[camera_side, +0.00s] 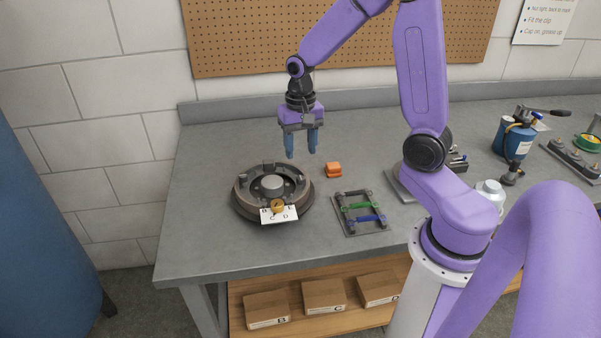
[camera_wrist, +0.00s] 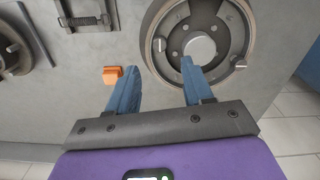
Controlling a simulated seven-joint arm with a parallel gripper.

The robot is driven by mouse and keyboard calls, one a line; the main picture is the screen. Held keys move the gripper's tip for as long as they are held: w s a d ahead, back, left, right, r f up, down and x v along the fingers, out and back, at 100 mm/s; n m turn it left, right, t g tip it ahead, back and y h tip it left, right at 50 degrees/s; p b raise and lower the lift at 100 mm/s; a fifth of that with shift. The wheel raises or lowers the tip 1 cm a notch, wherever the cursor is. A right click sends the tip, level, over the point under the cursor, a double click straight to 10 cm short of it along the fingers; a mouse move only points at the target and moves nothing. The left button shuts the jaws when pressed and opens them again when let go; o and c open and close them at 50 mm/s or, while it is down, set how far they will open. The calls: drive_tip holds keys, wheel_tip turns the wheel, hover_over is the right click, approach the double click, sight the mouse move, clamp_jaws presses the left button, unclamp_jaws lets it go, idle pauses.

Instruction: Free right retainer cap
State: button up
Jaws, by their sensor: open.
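A round, dark brake-drum-like assembly (camera_side: 240,205) with a raised grey centre hub (camera_side: 272,185) lies on the bench; in the wrist view its ring (camera_wrist: 152,22) is at upper middle. Two small silver pieces show on its face, one at left (camera_wrist: 161,44) and one at right (camera_wrist: 241,64). They could be retainer caps, but they are too small to be sure. My gripper (camera_side: 301,154) points down above the assembly's far right side, apart from it. In the wrist view its blue fingers (camera_wrist: 160,64) are spread with nothing between them.
An orange block (camera_side: 334,170) lies right of the assembly. A rack (camera_side: 346,227) with green and blue springs lies farther right. A lettered white card (camera_side: 280,216) and brass knob (camera_side: 277,205) are at the assembly's front. The bench's left end (camera_side: 200,225) is clear.

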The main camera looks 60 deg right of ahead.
sight(300, 177)
wheel_tip(300, 177, down, 8)
drive_tip(key=shift+f, duration=0.25)
clamp_jaws()
idle(0.3)
